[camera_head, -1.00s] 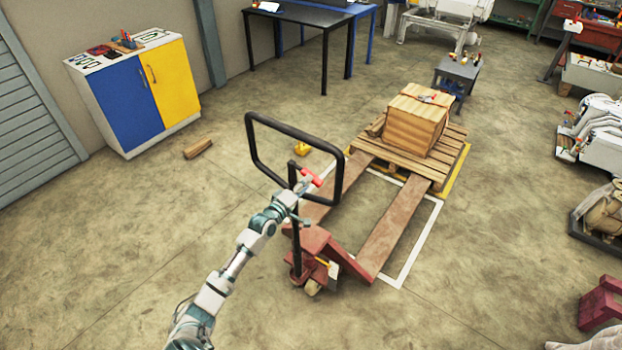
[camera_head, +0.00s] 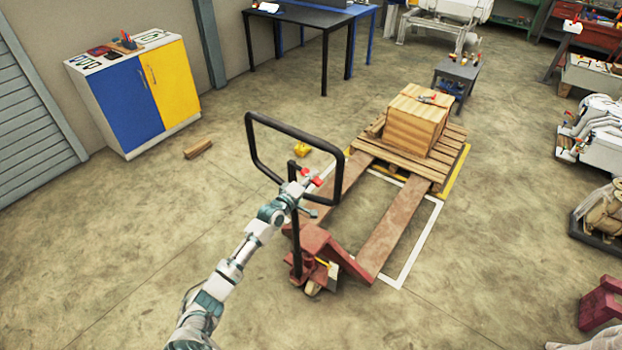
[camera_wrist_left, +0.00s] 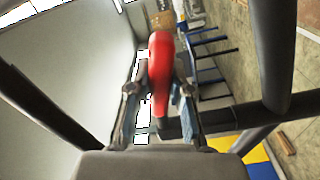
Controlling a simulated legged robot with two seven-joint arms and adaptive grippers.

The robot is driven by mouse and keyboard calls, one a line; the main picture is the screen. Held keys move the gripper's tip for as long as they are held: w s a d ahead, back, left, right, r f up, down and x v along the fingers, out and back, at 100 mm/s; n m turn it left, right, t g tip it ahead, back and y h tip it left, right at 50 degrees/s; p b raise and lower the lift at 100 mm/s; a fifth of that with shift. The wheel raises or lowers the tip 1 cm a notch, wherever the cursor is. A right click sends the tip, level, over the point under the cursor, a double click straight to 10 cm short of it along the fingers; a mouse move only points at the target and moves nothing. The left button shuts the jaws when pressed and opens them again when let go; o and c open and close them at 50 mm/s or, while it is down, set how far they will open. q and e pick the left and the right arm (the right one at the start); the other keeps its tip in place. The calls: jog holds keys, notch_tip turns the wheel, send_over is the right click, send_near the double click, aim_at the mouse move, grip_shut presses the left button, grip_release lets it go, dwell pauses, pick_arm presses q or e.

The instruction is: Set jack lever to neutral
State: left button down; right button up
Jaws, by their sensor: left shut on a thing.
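The pallet jack (camera_head: 318,245) is red and stands in the middle of the floor, with a black loop handle (camera_head: 262,158) rising at its near end. The small red jack lever (camera_head: 316,181) sits at the handle, and my left gripper (camera_head: 307,182) partly covers it. In the left wrist view the red lever (camera_wrist_left: 160,72) stands between the two fingers of my left gripper (camera_wrist_left: 159,100), which is shut on it. Black handle bars (camera_wrist_left: 275,60) cross the right of that view. My right gripper is out of view.
The jack's forks run under a wooden pallet (camera_head: 448,160) carrying a wooden crate (camera_head: 412,125). A blue and yellow cabinet (camera_head: 137,95) stands at the left wall. A wood block (camera_head: 198,149) lies on the floor.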

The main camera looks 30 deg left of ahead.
pick_arm(q)
jog(key=r+n+p, duration=0.2)
jog(key=shift+d+p, duration=0.15)
jog(key=shift+p, duration=0.25)
jog(key=shift+r+n, duration=0.15)
jog(key=shift+n, duration=0.65)
